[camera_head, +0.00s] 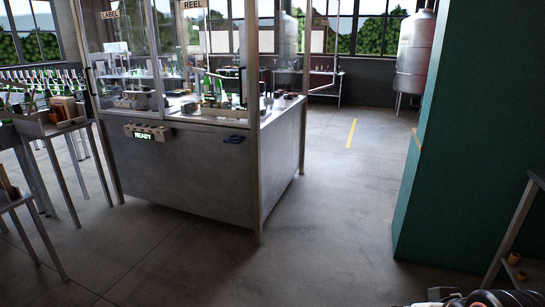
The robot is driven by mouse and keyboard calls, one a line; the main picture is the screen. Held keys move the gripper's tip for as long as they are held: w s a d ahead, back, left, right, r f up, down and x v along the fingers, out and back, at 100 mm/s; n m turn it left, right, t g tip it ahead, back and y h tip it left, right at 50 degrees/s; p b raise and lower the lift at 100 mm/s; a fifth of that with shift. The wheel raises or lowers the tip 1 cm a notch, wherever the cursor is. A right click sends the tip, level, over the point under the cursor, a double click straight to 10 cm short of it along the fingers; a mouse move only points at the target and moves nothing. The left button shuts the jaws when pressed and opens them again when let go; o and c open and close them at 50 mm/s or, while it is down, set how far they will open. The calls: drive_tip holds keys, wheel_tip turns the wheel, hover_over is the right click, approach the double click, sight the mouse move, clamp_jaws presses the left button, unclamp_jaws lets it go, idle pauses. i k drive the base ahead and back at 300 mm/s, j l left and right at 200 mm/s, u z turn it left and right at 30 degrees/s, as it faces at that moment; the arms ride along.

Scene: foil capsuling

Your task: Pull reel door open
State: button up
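The reel door (212,123) is a clear panel in a pale metal frame at the front right of the grey machine cabinet (190,170). A REEL sign (193,4) shows at its top. A dark upright handle (241,84) shows near its right edge, by the corner post. The door looks shut, but its edges are hard to read through the glass. A small part of what looks like my own arm shows at the bottom right edge. My gripper is not in view.
The label door (120,60) is to the left, above a lit READY panel (143,136). Tables (60,128) stand at the left. A green wall block (465,140) and a shelf (515,225) stand at the right. The floor (330,220) before the cabinet's right side is clear.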

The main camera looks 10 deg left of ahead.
sight(192, 5)
drive_tip(key=i+j+u, duration=0.2)
drive_tip(key=i, duration=0.25)
drive_tip(key=i+j+u, duration=0.2)
drive_tip(key=i, duration=0.3)
drive_tip(key=i+j+u, duration=0.2)
drive_tip(key=i, duration=0.3)
drive_tip(key=i+j, duration=0.15)
drive_tip(key=j, duration=0.2)
drive_tip(key=i+j, duration=0.2)
drive_tip(key=j, duration=0.2)
drive_tip(key=i+j, duration=0.15)
drive_tip(key=j, duration=0.2)
drive_tip(key=i+j, duration=0.15)
drive_tip(key=j, duration=0.2)
drive_tip(key=z, duration=0.05)
